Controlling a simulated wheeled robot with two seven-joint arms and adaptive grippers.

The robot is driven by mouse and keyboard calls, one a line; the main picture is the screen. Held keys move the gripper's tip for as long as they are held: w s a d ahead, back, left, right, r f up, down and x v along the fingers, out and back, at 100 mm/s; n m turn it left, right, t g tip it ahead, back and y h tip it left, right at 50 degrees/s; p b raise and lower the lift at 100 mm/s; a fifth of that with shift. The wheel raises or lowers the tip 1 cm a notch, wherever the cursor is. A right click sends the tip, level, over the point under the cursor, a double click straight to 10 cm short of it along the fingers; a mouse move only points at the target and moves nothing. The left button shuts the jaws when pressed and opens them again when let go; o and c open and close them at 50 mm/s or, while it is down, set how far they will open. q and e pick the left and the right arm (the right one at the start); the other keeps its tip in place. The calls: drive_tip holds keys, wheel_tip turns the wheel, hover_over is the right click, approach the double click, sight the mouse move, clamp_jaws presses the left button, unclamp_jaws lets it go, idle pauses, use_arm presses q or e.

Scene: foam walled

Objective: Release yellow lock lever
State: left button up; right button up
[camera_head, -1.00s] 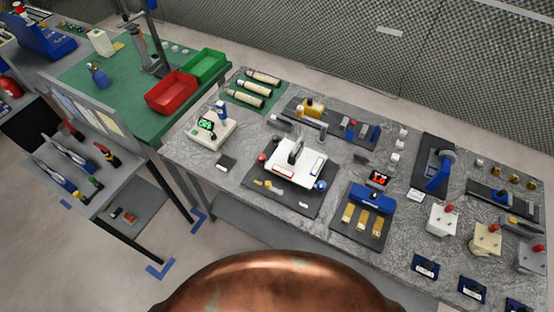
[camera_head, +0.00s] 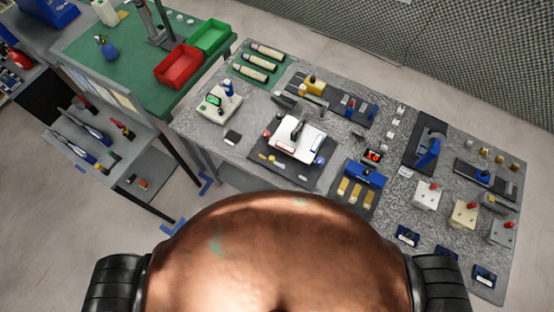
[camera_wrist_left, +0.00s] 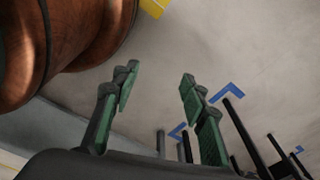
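A small yellow part (camera_head: 314,84) stands on a dark plate at the back of the grey speckled bench (camera_head: 225,148) in the head view. I cannot tell whether it is the yellow lock lever; several other yellow pieces (camera_head: 343,187) sit at a blue fixture near the front edge. My left gripper (camera_wrist_left: 160,80) shows in the left wrist view with its two green-padded fingers wide apart and nothing between them. It is over bare floor, away from the bench top. Neither gripper shows in the head view.
A white device (camera_head: 297,137) sits mid-bench on a dark plate. A red bin (camera_head: 178,67) and a green bin (camera_head: 210,36) stand on the green table at left. A tool cart (camera_head: 80,135) is at left. A mesh wall (camera_head: 330,25) runs behind.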

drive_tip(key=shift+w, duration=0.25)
